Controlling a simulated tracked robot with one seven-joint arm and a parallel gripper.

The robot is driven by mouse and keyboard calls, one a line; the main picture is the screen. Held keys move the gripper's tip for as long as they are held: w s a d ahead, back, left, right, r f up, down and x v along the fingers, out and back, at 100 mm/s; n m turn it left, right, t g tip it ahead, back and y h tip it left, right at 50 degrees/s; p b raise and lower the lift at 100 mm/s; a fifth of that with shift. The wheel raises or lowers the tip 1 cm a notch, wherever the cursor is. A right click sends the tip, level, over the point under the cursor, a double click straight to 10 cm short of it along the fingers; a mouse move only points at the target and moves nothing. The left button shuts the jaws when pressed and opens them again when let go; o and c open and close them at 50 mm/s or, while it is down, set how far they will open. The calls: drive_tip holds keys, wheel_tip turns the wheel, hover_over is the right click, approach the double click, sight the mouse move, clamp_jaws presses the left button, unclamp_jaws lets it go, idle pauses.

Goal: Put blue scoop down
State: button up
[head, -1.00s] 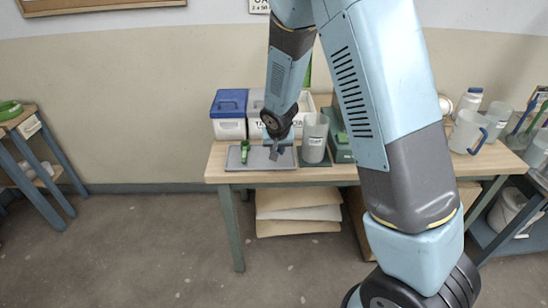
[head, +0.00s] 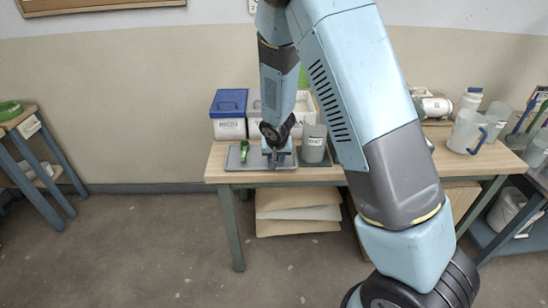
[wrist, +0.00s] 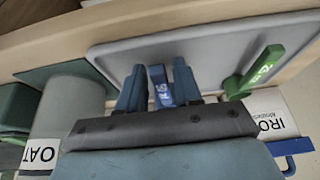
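The blue scoop (wrist: 161,86) shows in the wrist view between my gripper's two fingers (wrist: 160,88), with its labelled handle upright between them. The fingers look closed on the handle. In the head view my gripper (head: 276,158) points down at the right part of the grey tray (head: 232,164) on the table. The tray also shows in the wrist view (wrist: 222,55). The scoop's lower end is hidden, and I cannot tell whether it touches the tray.
A grey-white cylindrical container (head: 313,146) stands close right of the tray, and a blue-lidded white bin (head: 229,112) is behind it. A clear jug (head: 467,131) stands farther right. The wooden table's front edge (head: 290,176) lies just before the tray.

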drive_tip(key=shift+o, duration=0.9)
drive_tip(key=shift+r, duration=0.15)
drive_tip(key=v, duration=1.2)
drive_tip(key=s+d+r, duration=0.5)
drive_tip(key=d+r, duration=0.1)
drive_tip(key=r, duration=0.2)
drive_tip(key=s+d+r, duration=0.4)
drive_tip(key=d+r, duration=0.3)
drive_tip(key=r, duration=0.1)
drive_tip(key=s+d+r, duration=0.2)
drive_tip(key=s+r, duration=0.2)
drive_tip(key=s, duration=0.5)
drive_tip(key=s+d+r, duration=0.2)
drive_tip(key=s+r, duration=0.1)
drive_tip(key=s, duration=0.6)
drive_tip(key=shift+s+d+r+t, duration=0.15)
drive_tip(key=shift+d+r+t, duration=0.2)
drive_tip(key=shift+t, duration=0.05)
